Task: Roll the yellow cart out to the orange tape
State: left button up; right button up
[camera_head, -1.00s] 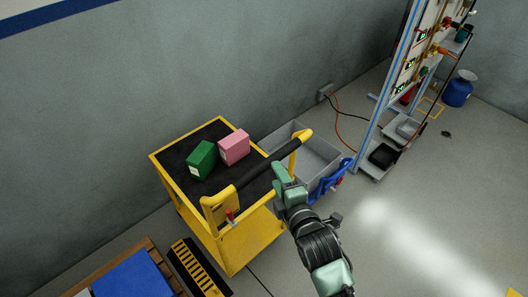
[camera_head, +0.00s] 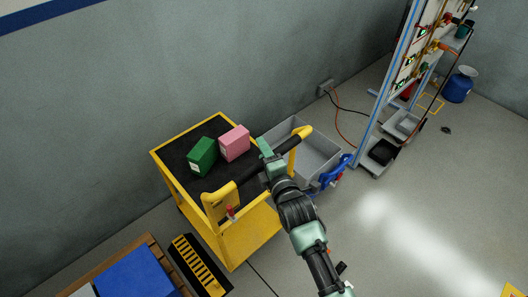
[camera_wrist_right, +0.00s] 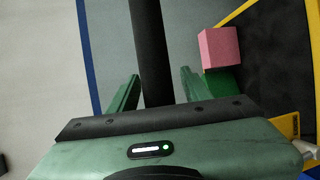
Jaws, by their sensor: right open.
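The yellow cart (camera_head: 237,243) stands against the grey wall. Its black top (camera_head: 200,190) carries a green box (camera_head: 202,156) and a pink box (camera_head: 235,142). A black-gripped handle bar (camera_head: 247,174) spans the cart's near side between yellow posts. My right gripper (camera_head: 264,155) is at this bar in the head view. In the right wrist view the bar (camera_wrist_right: 151,50) runs between the two open green fingers (camera_wrist_right: 157,90), with a gap showing on the right side. My left gripper is out of view.
A grey bin (camera_head: 316,155) stands right of the cart, with a blue item (camera_head: 330,173) at its near side. A black-and-yellow ramp (camera_head: 200,264) and a wooden pallet with a blue top (camera_head: 135,272) lie front left. Open floor (camera_head: 400,240) spreads to the right.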

grip_shut()
dwell(1.4)
